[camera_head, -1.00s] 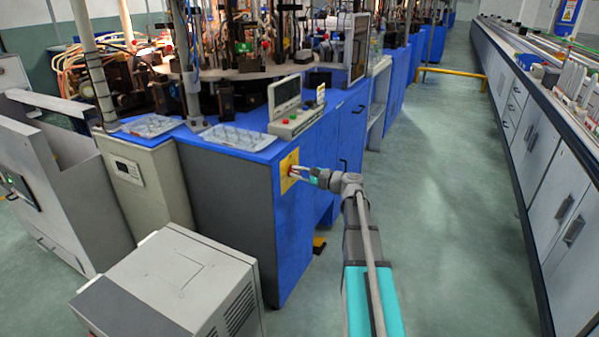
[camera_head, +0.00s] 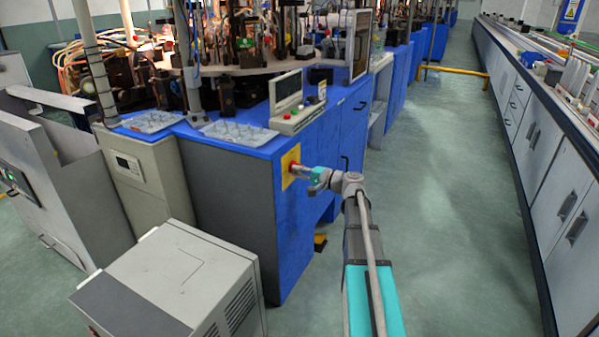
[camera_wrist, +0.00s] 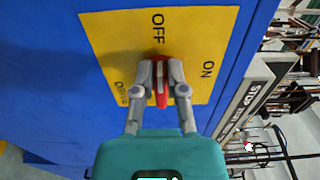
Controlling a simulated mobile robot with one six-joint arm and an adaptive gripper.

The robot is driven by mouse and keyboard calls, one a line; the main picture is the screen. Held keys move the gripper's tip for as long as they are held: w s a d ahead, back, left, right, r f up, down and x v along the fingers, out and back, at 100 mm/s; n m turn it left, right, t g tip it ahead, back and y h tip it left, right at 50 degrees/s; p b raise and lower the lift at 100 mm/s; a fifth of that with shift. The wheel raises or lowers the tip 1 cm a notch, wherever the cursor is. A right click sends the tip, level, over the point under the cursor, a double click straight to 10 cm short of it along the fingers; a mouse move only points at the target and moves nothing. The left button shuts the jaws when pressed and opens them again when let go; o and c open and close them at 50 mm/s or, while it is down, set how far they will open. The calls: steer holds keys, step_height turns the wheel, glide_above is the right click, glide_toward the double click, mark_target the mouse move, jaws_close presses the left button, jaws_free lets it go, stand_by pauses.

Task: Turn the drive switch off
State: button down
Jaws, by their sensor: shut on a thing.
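The drive switch is a red knob (camera_wrist: 161,83) on a yellow plate (camera_wrist: 112,40) marked OFF, ON and DRIVE in the wrist view. A pale line on the knob runs up and down in that picture, in line with the word OFF. My gripper (camera_wrist: 160,72) is shut on the red knob, one finger on each side. In the head view my gripper (camera_head: 302,172) reaches the yellow plate (camera_head: 287,176) on the end of the blue cabinet (camera_head: 230,215). The knob is hard to make out there.
A control box with a screen (camera_head: 297,115) and trays (camera_head: 240,133) stand on the blue cabinet. A grey machine (camera_head: 180,280) stands on the floor at the front left. A long bench (camera_head: 560,180) runs along the right.

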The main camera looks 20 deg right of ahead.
steer(key=shift+w+r, duration=0.1)
steer(key=shift+w, duration=0.2)
steer(key=c, duration=0.7)
jaws_free()
steer(key=shift+s, duration=0.2)
steer(key=v, duration=1.1)
steer(key=shift+s+d, duration=0.25)
steer(key=shift+d, duration=0.1)
steer(key=shift+a, duration=0.1)
